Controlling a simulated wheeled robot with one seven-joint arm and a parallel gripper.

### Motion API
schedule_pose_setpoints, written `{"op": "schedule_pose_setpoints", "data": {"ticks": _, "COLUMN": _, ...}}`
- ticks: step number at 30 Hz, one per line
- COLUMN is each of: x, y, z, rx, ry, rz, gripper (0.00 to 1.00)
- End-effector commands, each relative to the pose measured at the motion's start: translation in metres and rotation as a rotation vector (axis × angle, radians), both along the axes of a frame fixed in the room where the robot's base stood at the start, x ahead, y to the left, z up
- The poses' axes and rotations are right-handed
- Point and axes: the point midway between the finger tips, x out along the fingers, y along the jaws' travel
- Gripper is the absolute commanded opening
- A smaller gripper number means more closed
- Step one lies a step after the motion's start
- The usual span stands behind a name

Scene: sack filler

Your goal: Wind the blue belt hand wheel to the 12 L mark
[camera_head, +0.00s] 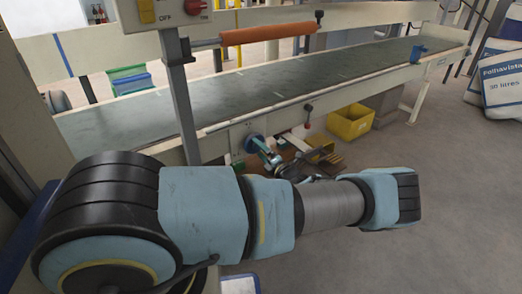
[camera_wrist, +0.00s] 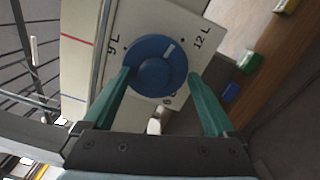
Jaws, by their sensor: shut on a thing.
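The blue hand wheel (camera_wrist: 146,50) sits on a pale dial plate (camera_wrist: 140,20) in the wrist view. It also shows small under the conveyor in the head view (camera_head: 253,142). A white line on the wheel points up and right, between the 9 L mark (camera_wrist: 113,46) and the 12 L mark (camera_wrist: 202,38), closer to 12 L. A third mark below the wheel is partly hidden. My gripper (camera_wrist: 159,74) has its two green fingers on opposite sides of the wheel's rim, shut on it.
The conveyor belt (camera_head: 270,88) runs above the wheel, with a red-knobbed lever (camera_head: 308,108) to its right. A yellow bin (camera_head: 350,122) stands on the floor beyond.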

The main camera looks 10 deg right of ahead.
Motion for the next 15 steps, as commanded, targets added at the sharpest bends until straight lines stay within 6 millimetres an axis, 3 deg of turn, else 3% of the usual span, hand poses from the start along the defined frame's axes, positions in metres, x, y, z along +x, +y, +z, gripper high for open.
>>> {"op": "schedule_pose_setpoints", "data": {"ticks": 1, "x": 0.0165, "y": 0.0196, "z": -0.0007, "rx": 0.015, "ry": 0.019, "rz": 0.02, "gripper": 0.14}}
{"op": "schedule_pose_setpoints", "data": {"ticks": 8, "x": 0.0165, "y": 0.0194, "z": -0.0008, "rx": 0.022, "ry": 0.023, "rz": 0.02, "gripper": 0.14}}
{"op": "schedule_pose_setpoints", "data": {"ticks": 15, "x": 0.0159, "y": 0.0209, "z": -0.0008, "rx": 0.222, "ry": 0.116, "rz": 0.023, "gripper": 0.12}}
